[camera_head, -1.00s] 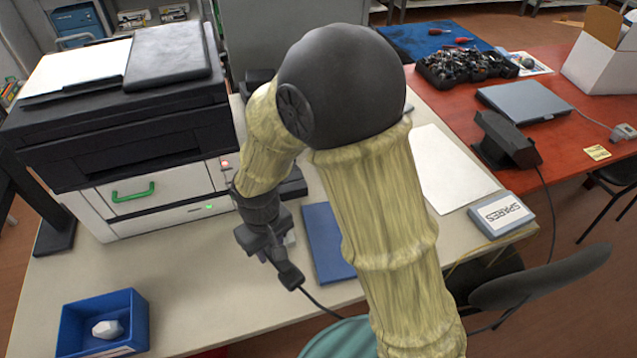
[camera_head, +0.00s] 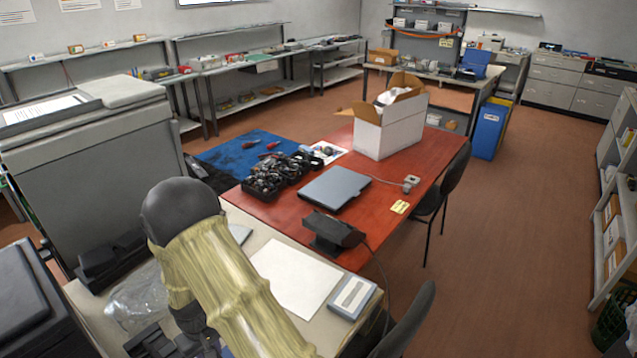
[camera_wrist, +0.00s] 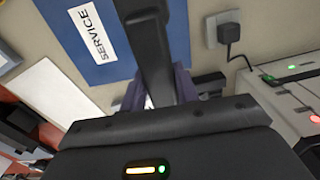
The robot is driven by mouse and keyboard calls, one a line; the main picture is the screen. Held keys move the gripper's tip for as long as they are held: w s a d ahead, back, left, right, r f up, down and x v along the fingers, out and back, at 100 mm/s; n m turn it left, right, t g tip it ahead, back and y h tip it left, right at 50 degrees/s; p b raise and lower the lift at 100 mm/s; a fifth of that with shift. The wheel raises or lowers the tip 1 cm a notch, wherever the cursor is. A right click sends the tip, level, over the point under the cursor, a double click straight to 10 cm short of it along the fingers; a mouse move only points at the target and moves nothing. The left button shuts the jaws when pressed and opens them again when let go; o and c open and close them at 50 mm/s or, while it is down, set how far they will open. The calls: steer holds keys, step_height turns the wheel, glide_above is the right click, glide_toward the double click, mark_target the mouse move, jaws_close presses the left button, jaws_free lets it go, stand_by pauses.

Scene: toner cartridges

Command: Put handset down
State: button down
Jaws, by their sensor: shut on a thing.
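My gripper (camera_wrist: 158,88) is shut on a dark grey handset (camera_wrist: 153,40), whose long bar runs away from the jaws in the wrist view. Behind it lies a blue folder (camera_wrist: 112,62) with a white SERVICE label, on the beige desk. I cannot tell how far the handset is above the desk. In the head view my arm reaches down at the lower left, and the jaws and handset cannot be made out clearly there.
Beside the handset in the wrist view are a grey block (camera_wrist: 212,32) with a black plug and the printer (camera_wrist: 290,100). The head view shows a white sheet (camera_head: 295,278), a SPARES box (camera_head: 352,297), a black corded device (camera_head: 333,233) and a red table (camera_head: 400,180) with a laptop (camera_head: 335,188).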

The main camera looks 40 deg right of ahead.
steer(key=w+d+r+m+p, duration=0.1)
steer(key=d+p, duration=0.3)
steer(key=d, duration=0.2)
steer(key=shift+d+r+m+p, duration=0.25)
steer(key=shift+d+m+p, duration=0.1)
steer(key=shift+m, duration=0.05)
steer(key=shift+w, duration=0.1)
